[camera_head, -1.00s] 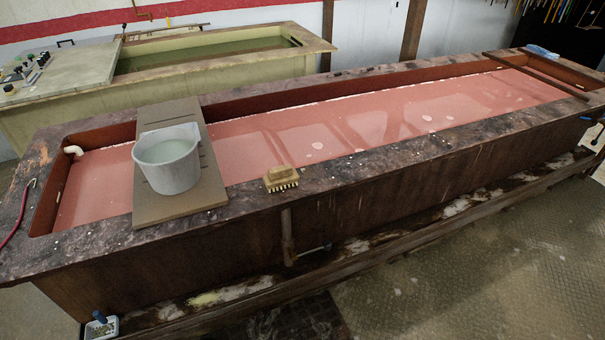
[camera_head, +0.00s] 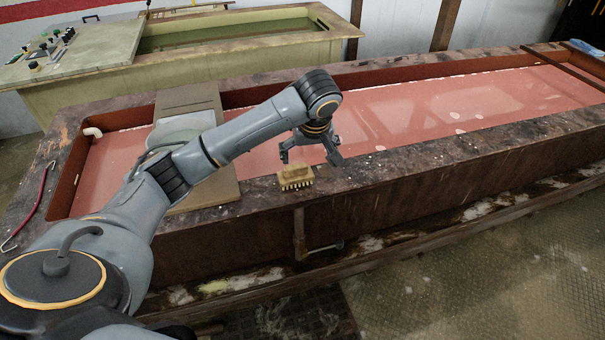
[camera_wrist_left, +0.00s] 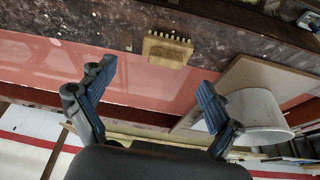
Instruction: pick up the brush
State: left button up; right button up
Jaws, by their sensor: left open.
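The brush (camera_head: 295,178) is a small tan block with pale bristles. It lies on the near stone rim of the long trough, bristles facing the near edge. It also shows in the left wrist view (camera_wrist_left: 167,50), near the top centre, ahead of the fingers. My left gripper (camera_head: 310,154) is open and empty, above and just beyond the brush, apart from it. Its two spread fingers show in the left wrist view (camera_wrist_left: 150,98), with the brush beyond the gap between them. My right gripper is not in view.
The long trough (camera_head: 440,165) holds pink liquid. A board (camera_head: 215,188) spans its left end and carries a pale bucket (camera_head: 180,127), partly hidden by my left arm. A red hooked rod (camera_head: 32,208) lies on the left rim. The rim right of the brush is clear.

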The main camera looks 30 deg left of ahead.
pick_arm(q)
notch_tip(320, 180, up, 3)
jog(key=a, duration=0.2)
jog(key=n+p, duration=0.1)
jog(key=p, duration=0.1)
send_over(296, 167)
jog(key=s+d, duration=0.2)
jog(key=shift+y, duration=0.3)
notch_tip(296, 167, down, 8)
jog(key=shift+w+r, duration=0.15)
jog(key=p+x, duration=0.2)
jog(key=x, duration=0.2)
jog(key=shift+a, duration=0.2)
jog(key=shift+w+a+f, duration=0.2)
jog(key=shift+f, duration=0.3)
jog(key=c, duration=1.3)
